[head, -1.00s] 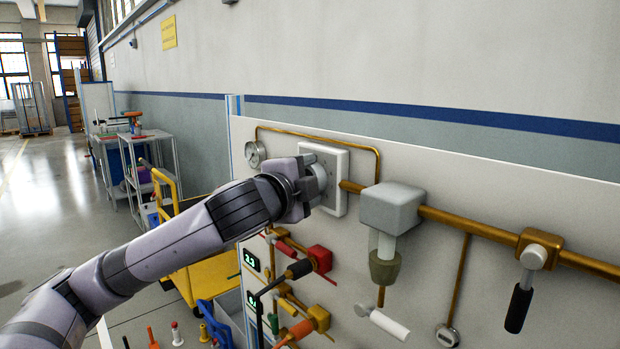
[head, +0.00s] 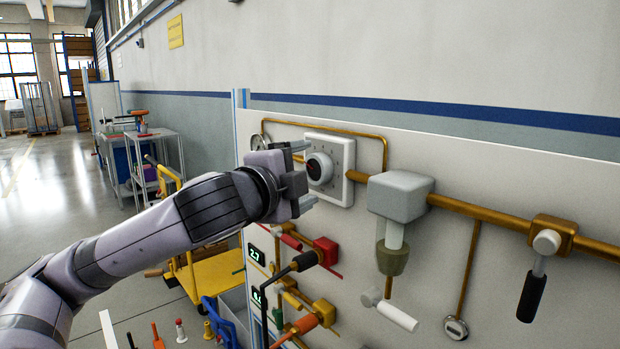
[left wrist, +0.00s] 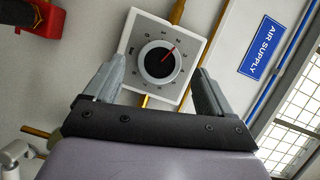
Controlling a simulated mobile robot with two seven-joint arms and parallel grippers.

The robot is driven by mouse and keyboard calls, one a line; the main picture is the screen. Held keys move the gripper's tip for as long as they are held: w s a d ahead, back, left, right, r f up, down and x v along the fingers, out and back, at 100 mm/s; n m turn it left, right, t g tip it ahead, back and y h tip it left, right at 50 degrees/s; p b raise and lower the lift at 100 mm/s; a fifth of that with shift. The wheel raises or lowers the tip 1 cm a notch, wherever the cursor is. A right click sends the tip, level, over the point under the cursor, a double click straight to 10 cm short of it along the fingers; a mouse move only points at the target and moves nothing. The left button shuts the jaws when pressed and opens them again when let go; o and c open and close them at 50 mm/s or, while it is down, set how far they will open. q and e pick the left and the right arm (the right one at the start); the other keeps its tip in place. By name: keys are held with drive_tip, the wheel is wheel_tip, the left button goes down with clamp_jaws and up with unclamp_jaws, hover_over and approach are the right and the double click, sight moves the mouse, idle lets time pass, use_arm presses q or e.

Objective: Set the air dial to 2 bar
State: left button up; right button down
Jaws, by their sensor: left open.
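The air dial (head: 319,168) is a round grey knob with a dark face on a white square plate (head: 346,155) on the wall panel. In the left wrist view the dial (left wrist: 160,62) sits between the fingers, ahead of them, with a red pointer towards the upper right of the picture. My right gripper is not in view.
A brass pipe (head: 470,206) runs right from the dial plate to a grey block (head: 400,197). A black-handled lever (head: 531,297) hangs further right. Below are red and orange valves and a small display (head: 257,254) reading about 2.7. A blue "AIR SUPPLY" sign (left wrist: 263,46) is beside the dial.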

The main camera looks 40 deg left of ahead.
use_arm(q)
drive_tip(key=shift+v, duration=1)
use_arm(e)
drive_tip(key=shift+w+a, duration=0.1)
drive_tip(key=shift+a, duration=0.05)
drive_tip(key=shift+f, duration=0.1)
